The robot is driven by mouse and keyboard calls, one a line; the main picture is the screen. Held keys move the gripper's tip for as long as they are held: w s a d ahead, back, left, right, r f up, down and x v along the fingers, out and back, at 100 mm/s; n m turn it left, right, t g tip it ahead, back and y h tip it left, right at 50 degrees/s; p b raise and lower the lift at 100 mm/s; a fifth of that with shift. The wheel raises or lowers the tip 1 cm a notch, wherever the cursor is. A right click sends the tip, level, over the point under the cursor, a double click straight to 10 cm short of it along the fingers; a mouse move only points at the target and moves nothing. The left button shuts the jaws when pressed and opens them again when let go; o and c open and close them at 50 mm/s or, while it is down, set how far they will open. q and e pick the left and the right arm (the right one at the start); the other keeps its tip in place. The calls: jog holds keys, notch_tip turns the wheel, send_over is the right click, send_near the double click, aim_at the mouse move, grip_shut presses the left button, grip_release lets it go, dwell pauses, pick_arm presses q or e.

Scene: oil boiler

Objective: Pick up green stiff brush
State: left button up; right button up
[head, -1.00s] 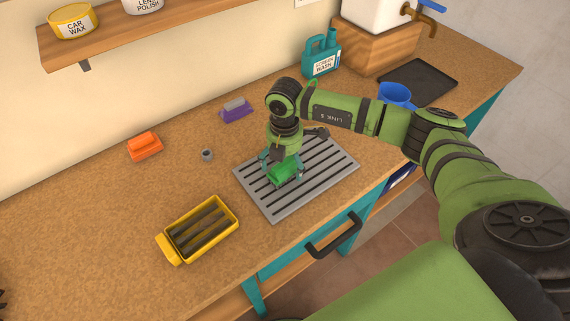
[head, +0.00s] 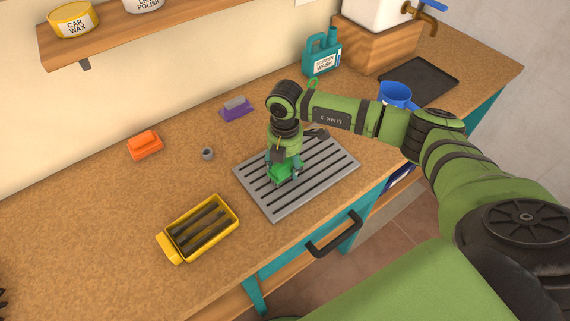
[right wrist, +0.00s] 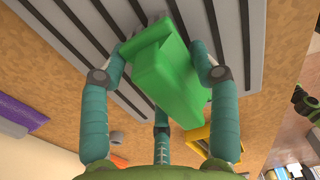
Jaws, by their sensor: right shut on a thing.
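The green stiff brush (head: 281,174) is at the grey slatted rack on the workbench, under my right gripper (head: 284,168). In the right wrist view the green brush (right wrist: 168,75) sits between the teal fingers of my right gripper (right wrist: 165,75), which are shut on it. The gripper points down at the rack. I cannot tell whether the brush still touches the slats, and its underside is hidden.
The slatted rack (head: 325,171) lies on the worktop. A yellow tray (head: 236,204) with dark bars is at the front left.

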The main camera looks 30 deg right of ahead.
jog(key=shift+r, duration=0.4)
notch_tip(320, 180, up, 3)
jog(key=shift+f+b, duration=0.1)
jog(key=shift+b, duration=0.8)
jog(key=s+d+r+b, duration=0.3)
jog(key=s+d+r, duration=0.4)
jog(key=s, duration=0.2)
jog(key=shift+d, duration=0.3)
jog(key=o, duration=0.5)
jog(key=c, duration=0.3)
jog(key=shift+w, duration=0.1)
jog(key=shift+c, duration=0.2)
